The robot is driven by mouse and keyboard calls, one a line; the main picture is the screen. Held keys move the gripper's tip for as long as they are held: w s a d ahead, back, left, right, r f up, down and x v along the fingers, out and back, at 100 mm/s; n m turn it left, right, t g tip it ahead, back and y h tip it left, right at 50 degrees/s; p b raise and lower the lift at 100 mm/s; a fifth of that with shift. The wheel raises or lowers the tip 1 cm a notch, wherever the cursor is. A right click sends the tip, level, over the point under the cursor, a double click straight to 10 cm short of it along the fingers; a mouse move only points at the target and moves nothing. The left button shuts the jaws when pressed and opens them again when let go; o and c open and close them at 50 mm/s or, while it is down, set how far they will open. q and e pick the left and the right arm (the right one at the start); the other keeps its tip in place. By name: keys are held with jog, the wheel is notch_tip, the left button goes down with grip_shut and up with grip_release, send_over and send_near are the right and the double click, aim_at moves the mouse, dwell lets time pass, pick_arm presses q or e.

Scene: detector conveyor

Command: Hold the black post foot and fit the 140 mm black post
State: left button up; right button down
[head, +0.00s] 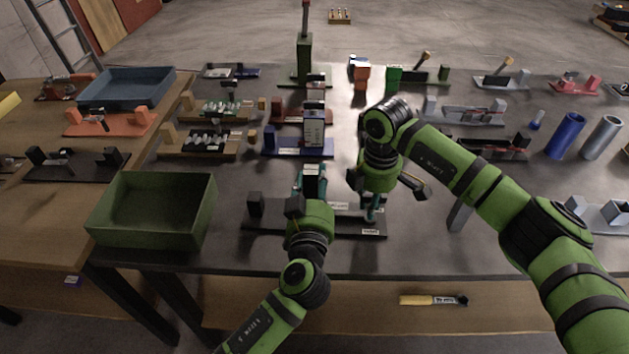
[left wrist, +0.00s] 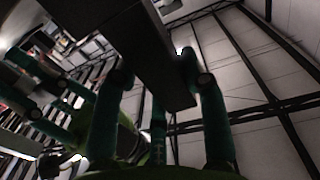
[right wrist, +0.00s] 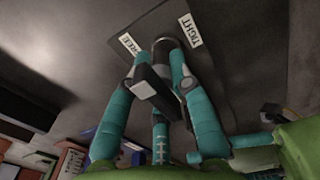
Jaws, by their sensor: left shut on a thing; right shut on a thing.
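The long black fixture plate (head: 275,227) lies near the front edge of the dark table. A black block (head: 255,205) stands at its left end. My left gripper (head: 311,186) is above the plate's middle, shut on a black square post (left wrist: 120,40), which runs between its fingers in the left wrist view. The post's lower end and its fit with any foot are hidden. My right gripper (head: 371,207) points down at the plate's right end. In the right wrist view its fingers are shut on a dark lever-like part (right wrist: 153,88) beside labels reading FREE and TIGHT (right wrist: 189,30).
A green open bin (head: 190,225) stands left of the plate. A blue fixture (head: 300,146) stands close behind my left gripper. More fixtures fill the table's back. Blue and grey cylinders (head: 566,136) stand at the right. A yellow marker (head: 430,300) lies below the front edge.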

pick_arm(q)
jog(key=o, duration=1.3)
jog(key=shift+f, duration=0.1)
jog(key=s, duration=1.2)
jog(key=shift+a, duration=0.25)
pick_arm(e)
jog(key=c, duration=1)
grip_release()
